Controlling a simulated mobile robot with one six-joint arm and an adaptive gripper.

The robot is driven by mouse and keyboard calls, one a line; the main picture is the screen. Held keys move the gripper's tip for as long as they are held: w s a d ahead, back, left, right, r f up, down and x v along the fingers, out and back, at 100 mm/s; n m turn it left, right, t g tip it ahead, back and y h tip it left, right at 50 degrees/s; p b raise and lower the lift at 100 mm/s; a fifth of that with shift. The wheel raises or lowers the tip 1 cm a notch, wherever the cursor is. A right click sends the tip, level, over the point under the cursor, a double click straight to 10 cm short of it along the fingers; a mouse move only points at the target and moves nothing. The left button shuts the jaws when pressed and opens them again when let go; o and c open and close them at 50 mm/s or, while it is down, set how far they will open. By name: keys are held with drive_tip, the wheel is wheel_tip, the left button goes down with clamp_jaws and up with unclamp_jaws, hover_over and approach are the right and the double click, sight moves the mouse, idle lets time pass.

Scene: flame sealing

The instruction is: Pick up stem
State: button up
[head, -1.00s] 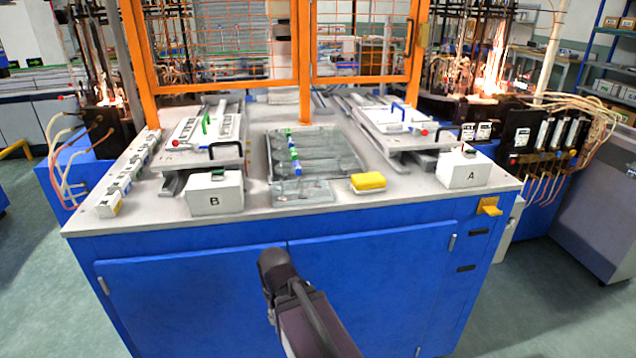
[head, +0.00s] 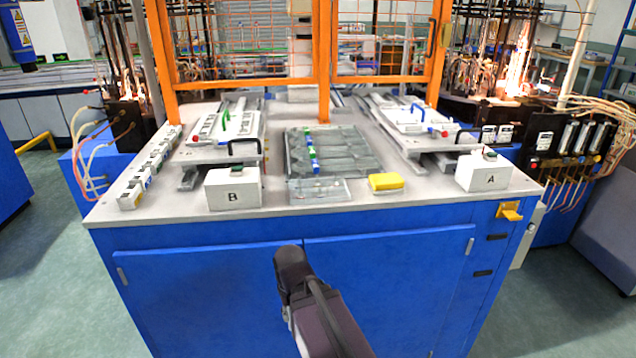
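A dark tray (head: 350,160) is set in the middle of the grey tabletop. A row of small green, white and blue pieces (head: 311,152) lies along its left part, running front to back; they may be the stems, but they are too small to tell. A clear shallow box (head: 320,191) sits at the tray's front edge. Only a dark part of my arm shows at the bottom centre, in front of the blue cabinet and below the tabletop. My gripper cannot be made out.
White box B (head: 234,188) and white box A (head: 483,171) stand at the front edge. A yellow block (head: 385,182) lies between them. Slide fixtures with handles flank the tray, left (head: 225,130) and right (head: 415,118). An orange frame (head: 323,75) rises behind. White blocks (head: 150,170) line the left edge.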

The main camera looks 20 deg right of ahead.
drive_tip(key=shift+o, duration=0.2)
drive_tip(key=shift+r, duration=0.15)
wheel_tip(320, 180, up, 18)
drive_tip(key=p, duration=1.8)
drive_tip(key=shift+s, duration=0.1)
